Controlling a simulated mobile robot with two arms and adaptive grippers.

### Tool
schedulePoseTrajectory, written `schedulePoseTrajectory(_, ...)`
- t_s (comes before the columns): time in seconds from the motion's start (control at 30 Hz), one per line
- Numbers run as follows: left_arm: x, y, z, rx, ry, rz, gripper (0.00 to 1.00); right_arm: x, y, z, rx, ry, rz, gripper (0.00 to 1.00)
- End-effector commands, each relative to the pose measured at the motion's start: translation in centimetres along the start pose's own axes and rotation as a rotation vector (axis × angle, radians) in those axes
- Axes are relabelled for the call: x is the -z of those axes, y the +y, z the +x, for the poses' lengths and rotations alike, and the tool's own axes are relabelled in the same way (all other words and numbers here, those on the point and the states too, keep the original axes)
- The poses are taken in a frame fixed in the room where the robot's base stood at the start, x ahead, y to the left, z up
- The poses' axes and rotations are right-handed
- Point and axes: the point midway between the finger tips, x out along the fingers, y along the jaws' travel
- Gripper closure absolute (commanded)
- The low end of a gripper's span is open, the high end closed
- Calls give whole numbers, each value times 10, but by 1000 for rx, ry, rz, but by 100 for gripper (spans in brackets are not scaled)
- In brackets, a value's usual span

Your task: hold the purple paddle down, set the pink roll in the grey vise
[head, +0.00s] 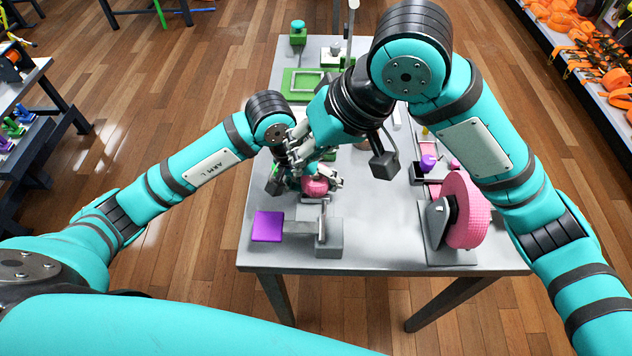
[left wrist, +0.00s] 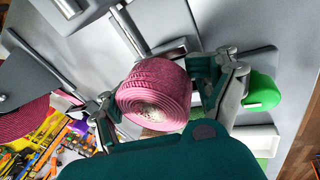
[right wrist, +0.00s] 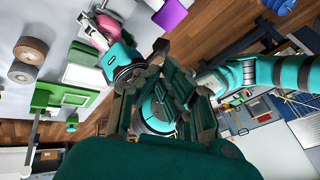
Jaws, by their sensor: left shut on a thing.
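The pink roll (head: 316,188) is between the fingers of my left gripper (head: 308,184), just behind the grey vise (head: 329,240). In the left wrist view the roll (left wrist: 153,97) is gripped from both sides. Its height above the table is unclear. The purple paddle (head: 268,226) lies left of the vise with nothing on it; it also shows in the right wrist view (right wrist: 169,13). My right gripper (head: 300,140) is over the left wrist, partly hidden among the arm links. Its fingers look apart in the right wrist view (right wrist: 150,65), with nothing visibly held.
A large pink wheel on a grey stand (head: 465,212) is at the table's right. A green frame (head: 303,84) lies at the back. A tray with a purple piece (head: 428,162) stands behind the wheel. My two arms cross closely above the table.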

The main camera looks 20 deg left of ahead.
Motion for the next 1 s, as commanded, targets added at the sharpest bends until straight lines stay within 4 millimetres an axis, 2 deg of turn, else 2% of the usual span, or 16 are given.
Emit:
schedulePoseTrajectory(0.03,0,0,0,-1,0,0,88,-7,-16,17,-58,-22,-43,100)
schedulePoseTrajectory(0.1,0,0,0,0,0,0,88,-10,-28,39,-135,-20,-76,100)
schedulePoseTrajectory(0.2,0,0,0,0,0,0,88,-15,-38,61,-224,-8,-119,100)
schedulePoseTrajectory(0.3,0,0,0,0,0,0,88,-19,-44,74,-282,5,-150,100)
schedulePoseTrajectory(0.5,0,0,0,-1,0,0,88,-23,-44,88,-322,17,-169,100)
schedulePoseTrajectory(1.0,0,0,0,-1,0,0,88,-42,-24,137,-319,16,-166,100)
